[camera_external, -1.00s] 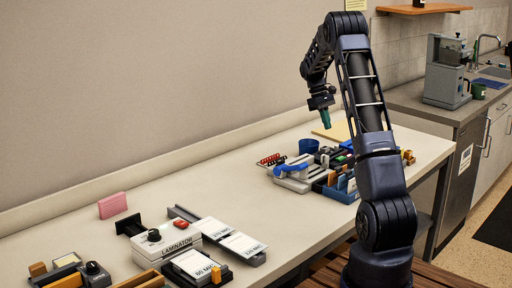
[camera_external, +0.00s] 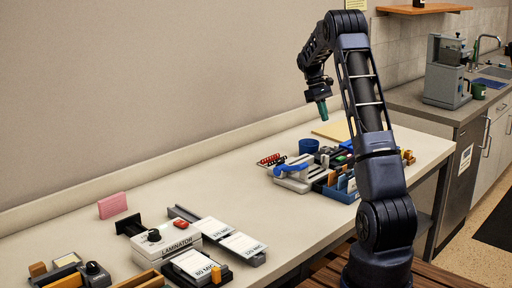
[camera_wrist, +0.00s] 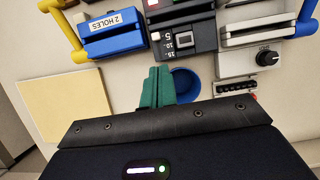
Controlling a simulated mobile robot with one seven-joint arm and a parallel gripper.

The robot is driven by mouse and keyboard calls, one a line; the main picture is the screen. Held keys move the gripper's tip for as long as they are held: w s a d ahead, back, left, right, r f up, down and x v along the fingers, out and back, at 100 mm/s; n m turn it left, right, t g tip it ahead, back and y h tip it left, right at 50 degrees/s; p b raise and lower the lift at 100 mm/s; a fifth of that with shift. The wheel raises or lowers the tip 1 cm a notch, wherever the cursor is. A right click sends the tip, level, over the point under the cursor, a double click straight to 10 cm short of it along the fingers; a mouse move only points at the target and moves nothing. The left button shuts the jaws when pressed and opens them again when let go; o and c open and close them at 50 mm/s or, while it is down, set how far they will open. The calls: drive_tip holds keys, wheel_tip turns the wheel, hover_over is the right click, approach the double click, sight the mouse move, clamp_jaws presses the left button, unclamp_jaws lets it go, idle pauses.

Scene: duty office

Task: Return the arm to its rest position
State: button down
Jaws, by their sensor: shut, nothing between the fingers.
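My gripper (camera_external: 322,111) has green fingers and hangs from my raised arm above the far part of the long counter. In the wrist view its green fingers (camera_wrist: 157,86) are together, with nothing between them. In the external view the fingers point down and stand clear of the things on the counter below. A blue cup (camera_external: 308,146) is on the counter beneath and slightly left of the fingers; in the wrist view the cup (camera_wrist: 186,84) is partly hidden behind them.
A blue organiser (camera_external: 341,191) and a grey punch with a blue lever (camera_external: 293,171) crowd the counter below. A laminator (camera_external: 168,241), cards and a pink block (camera_external: 113,205) lie nearer left. A coffee machine (camera_external: 446,72) stands at right. The counter's middle is clear.

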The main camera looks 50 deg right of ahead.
drive_tip(key=s+a+r+t, duration=0.1)
drive_tip(key=s+a+r, duration=0.2)
drive_tip(key=a+r, duration=0.5)
drive_tip(key=s+a+r+t+h, duration=0.1)
drive_tip(key=s+a+r+t, duration=0.15)
drive_tip(key=a, duration=0.95)
drive_tip(key=s+a+r+t, duration=0.1)
drive_tip(key=s+a+r, duration=0.3)
drive_tip(key=a+r, duration=0.4)
drive_tip(key=s+a+f+t, duration=0.2)
drive_tip(key=s+a, duration=0.8)
drive_tip(key=s, duration=0.1)
drive_tip(key=s+a+f+t+y, duration=0.1)
drive_tip(key=s+a+f+t, duration=0.1)
drive_tip(key=s+a, duration=0.9)
drive_tip(key=shift+s+f, duration=0.3)
drive_tip(key=shift+s, duration=0.35)
